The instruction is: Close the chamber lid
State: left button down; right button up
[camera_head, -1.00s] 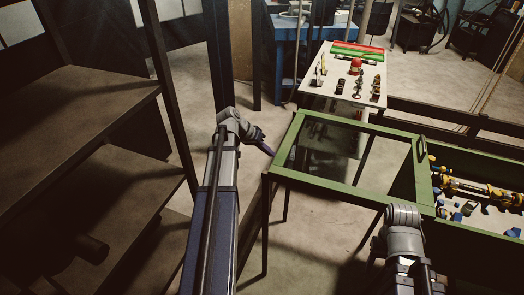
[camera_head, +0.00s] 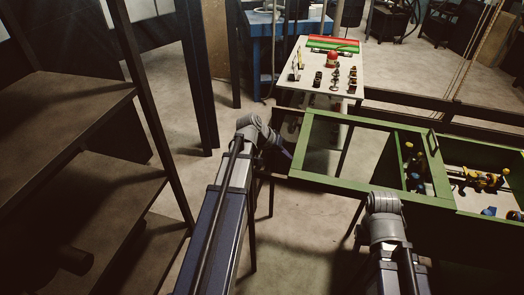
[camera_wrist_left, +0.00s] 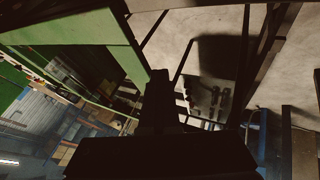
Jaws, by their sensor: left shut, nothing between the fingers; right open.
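The chamber lid (camera_head: 345,187) is a green frame with see-through panes and a dark handle (camera_head: 433,142) near its right end. It lies over part of the green chamber (camera_head: 482,214), whose right part is uncovered. Yellow and blue parts show through the lid's right pane. My left gripper (camera_head: 287,153) is shut and empty, beside the lid's left end; whether it touches is unclear. In the left wrist view its dark fingers (camera_wrist_left: 159,82) are close to a green frame edge (camera_wrist_left: 128,45). My right arm is in front of the lid, its gripper hidden.
A yellow and blue fitting (camera_head: 482,180) lies in the uncovered chamber part. A white table (camera_head: 345,75) with several small tools stands behind the lid. Dark shelves (camera_head: 75,100) stand at the left.

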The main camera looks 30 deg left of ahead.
aim_at(387, 177)
pick_arm(q)
jog(key=w+d, duration=0.2)
jog(key=d, duration=0.9)
jog(key=w+d, duration=0.3)
jog(key=d, duration=0.8)
jog(key=w+d, duration=0.3)
jog(key=d, duration=0.8)
jog(key=shift+w+d, duration=0.1)
jog(key=shift+d, duration=0.25)
jog(key=shift+a, duration=0.15)
